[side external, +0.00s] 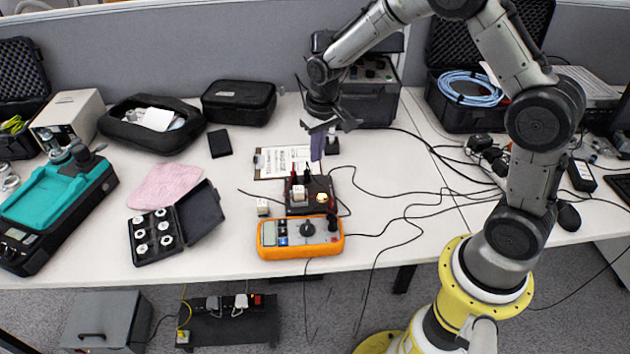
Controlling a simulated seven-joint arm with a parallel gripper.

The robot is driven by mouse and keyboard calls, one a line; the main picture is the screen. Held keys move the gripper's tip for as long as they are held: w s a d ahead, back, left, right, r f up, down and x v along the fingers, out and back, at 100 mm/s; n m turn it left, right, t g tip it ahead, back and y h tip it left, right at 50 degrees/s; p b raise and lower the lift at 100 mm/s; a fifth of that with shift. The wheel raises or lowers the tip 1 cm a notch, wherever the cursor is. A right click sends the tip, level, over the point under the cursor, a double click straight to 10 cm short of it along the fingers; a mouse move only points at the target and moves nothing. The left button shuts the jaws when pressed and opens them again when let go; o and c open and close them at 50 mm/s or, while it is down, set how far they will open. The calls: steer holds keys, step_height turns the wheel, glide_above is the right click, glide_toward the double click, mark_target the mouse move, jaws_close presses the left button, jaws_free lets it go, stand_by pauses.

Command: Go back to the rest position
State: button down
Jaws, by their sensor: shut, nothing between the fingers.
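My gripper (318,155) hangs fingers-down above the middle of the white table (390,215). It is shut with nothing seen held in it. Its fingers end over the right edge of a clipboard (270,163). Below it is a dark fixture box (322,208) with a white cube on it and red and black leads plugged in. An orange multimeter (267,253) lies in front of the box. A small white cube (263,207) sits to the left of the box.
Black cables (400,205) trail across the table to the right. An open case of weights (150,245), a pink cloth (165,185) and a teal-topped machine (50,205) stand at left. A black instrument case (368,103) stands behind my gripper.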

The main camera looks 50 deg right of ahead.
steer(key=s+a+r+t, duration=0.1)
steer(key=s+r, duration=0.2)
steer(key=r, duration=0.4)
steer(key=s+a+r+n+t, duration=0.1)
steer(key=s+r+t, duration=0.1)
steer(key=s+r, duration=0.3)
steer(key=s+r+t, duration=0.1)
steer(key=s+r, duration=0.1)
steer(key=r, duration=0.6)
steer(key=s+a+f+n, duration=0.1)
steer(key=s, duration=1.6)
steer(key=shift+a+f+n, duration=0.15)
steer(key=shift+f+n, duration=0.25)
